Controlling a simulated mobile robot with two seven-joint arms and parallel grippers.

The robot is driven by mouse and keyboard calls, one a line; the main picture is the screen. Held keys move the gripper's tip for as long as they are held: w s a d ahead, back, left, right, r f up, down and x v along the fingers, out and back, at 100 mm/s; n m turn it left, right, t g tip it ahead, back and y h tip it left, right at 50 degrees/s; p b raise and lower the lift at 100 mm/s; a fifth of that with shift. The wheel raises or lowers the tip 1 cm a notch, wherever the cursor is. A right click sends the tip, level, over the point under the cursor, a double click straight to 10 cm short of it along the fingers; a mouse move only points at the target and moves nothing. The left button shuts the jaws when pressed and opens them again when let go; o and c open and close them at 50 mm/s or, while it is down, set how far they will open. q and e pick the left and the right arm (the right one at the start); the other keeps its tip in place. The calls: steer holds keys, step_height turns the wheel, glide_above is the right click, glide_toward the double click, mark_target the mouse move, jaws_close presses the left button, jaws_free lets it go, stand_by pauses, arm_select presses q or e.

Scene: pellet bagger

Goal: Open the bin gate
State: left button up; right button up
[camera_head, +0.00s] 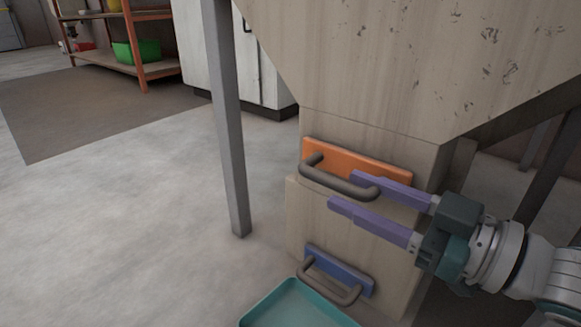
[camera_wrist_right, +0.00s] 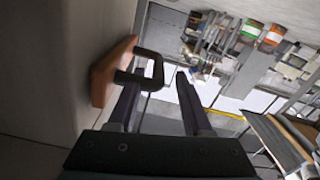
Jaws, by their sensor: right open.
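The bin (camera_head: 400,70) is a pale wooden hopper with a narrow lower chute. An orange plate (camera_head: 385,170) with a dark bar handle (camera_head: 335,182) is on the chute's front; a blue plate (camera_head: 350,277) with a similar handle (camera_head: 330,285) is lower down. My right gripper (camera_head: 342,190) is open, its purple fingers at the orange plate's handle, one above and one below it in the head view. In the right wrist view the handle (camera_wrist_right: 158,70) shows near the left fingertip; whether they touch I cannot tell. My left gripper is not in view.
A teal tray (camera_head: 290,305) sits below the blue plate. A grey metal leg (camera_head: 226,120) stands left of the chute. A white cabinet (camera_head: 195,50) and an orange shelf rack (camera_head: 130,40) with a green bin (camera_head: 137,50) are behind. The floor at left is clear.

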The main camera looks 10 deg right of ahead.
mark_target(340, 181)
steer(key=b+x, duration=0.1)
steer(key=x, duration=0.2)
steer(key=shift+w, duration=0.1)
jaws_close()
stand_by(0.4)
stand_by(1.0)
